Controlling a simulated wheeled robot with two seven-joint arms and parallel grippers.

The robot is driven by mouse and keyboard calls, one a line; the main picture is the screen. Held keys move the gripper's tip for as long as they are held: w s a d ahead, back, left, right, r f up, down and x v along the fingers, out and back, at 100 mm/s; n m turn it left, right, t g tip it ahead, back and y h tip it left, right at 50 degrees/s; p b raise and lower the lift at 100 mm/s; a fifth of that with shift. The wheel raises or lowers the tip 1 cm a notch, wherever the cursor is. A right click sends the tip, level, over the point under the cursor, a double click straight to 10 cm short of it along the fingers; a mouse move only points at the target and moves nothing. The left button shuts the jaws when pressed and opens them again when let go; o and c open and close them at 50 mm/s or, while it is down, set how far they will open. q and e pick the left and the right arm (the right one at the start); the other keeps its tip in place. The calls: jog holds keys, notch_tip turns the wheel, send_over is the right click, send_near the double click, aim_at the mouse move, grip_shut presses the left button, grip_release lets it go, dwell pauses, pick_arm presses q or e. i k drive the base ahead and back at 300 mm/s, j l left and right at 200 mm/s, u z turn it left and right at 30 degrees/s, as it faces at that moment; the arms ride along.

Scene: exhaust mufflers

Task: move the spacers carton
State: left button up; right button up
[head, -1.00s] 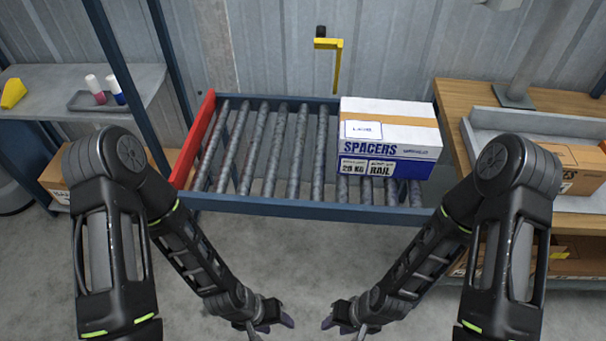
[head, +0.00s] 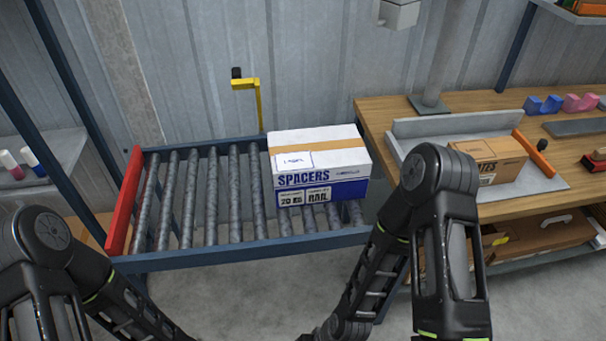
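The spacers carton (head: 318,166) is a white and blue box with a tan tape strip and the word SPACERS on its front. It sits upright at the right end of the roller conveyor (head: 245,254). Both my arms are below and in front of the conveyor, apart from the carton. My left gripper is out of view below the bottom edge. My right arm reaches down in front of the conveyor's right end, and its gripper is also cut off at the bottom edge.
A red stop plate (head: 124,202) closes the conveyor's left end. A yellow crank handle (head: 259,95) stands behind it. To the right, a wooden workbench (head: 475,110) carries a grey tray (head: 408,127) and a brown carton (head: 487,161). The rollers left of the carton are clear.

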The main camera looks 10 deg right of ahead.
aim_at(332, 164)
jog(key=l+u, duration=0.15)
jog(key=l, duration=0.3)
jog(key=k+l+u, duration=0.2)
jog(key=l, duration=0.2)
jog(key=k+l+u, duration=0.15)
jog(key=l, duration=0.25)
jog(key=i+l, duration=0.05)
